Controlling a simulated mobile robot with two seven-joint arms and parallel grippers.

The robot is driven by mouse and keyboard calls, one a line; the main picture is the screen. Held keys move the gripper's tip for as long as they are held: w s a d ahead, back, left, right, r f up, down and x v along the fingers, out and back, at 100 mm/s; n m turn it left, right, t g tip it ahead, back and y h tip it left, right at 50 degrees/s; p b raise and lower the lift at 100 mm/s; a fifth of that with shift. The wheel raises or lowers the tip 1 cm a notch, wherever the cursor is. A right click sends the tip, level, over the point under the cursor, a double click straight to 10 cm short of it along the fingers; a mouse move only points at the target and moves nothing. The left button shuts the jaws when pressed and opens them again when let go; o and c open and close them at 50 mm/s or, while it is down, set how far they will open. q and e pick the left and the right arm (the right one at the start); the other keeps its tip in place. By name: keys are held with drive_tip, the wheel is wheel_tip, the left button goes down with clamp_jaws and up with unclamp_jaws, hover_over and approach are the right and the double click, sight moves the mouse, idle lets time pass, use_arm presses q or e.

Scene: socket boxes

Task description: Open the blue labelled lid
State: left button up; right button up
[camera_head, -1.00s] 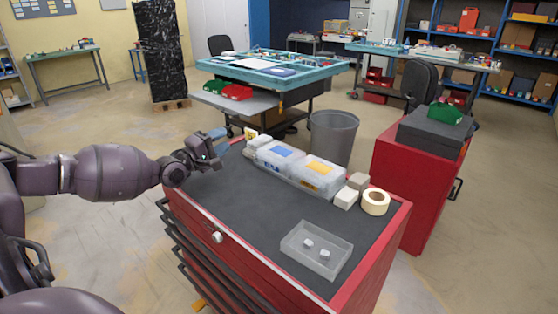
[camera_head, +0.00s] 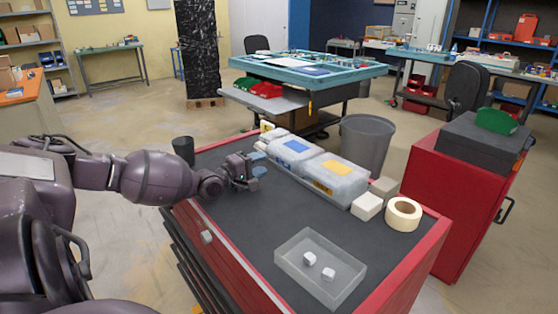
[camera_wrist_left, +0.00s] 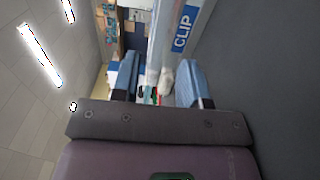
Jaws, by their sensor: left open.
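A clear box with a whitish lid and a blue label (camera_head: 296,146) stands near the back edge of the red cabinet's dark top. Its lid looks shut. A similar box with a yellow label (camera_head: 339,168) stands right beside it. My left gripper (camera_head: 258,163) is open, its blue fingertips close to the left end of the blue-labelled box. In the left wrist view, the open fingers (camera_wrist_left: 158,82) have a pale, clear edge of the box between them, and a blue CLIP label (camera_wrist_left: 184,30) shows beyond. I cannot tell whether they touch it. My right gripper is not in view.
A clear open tray (camera_head: 320,268) with two small white pieces lies at the front. A tape roll (camera_head: 403,214) and pale blocks (camera_head: 367,206) stand right of the boxes. A dark cup (camera_head: 184,150) stands at the left corner. The middle of the cabinet top (camera_head: 265,215) is bare.

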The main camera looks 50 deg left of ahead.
sight(278, 156)
use_arm(q)
drive_tip(key=w, duration=0.2)
drive_tip(key=w+b, duration=0.1)
drive_tip(key=w, duration=0.1)
drive_tip(key=shift+w+d+f, duration=0.2)
drive_tip(key=shift+w, duration=0.05)
drive_tip(key=shift+w+d+r+b, duration=0.15)
drive_tip(key=shift+w+b, duration=0.4)
drive_tip(key=shift+w, duration=0.5)
drive_tip(key=shift+c, duration=0.4)
clamp_jaws()
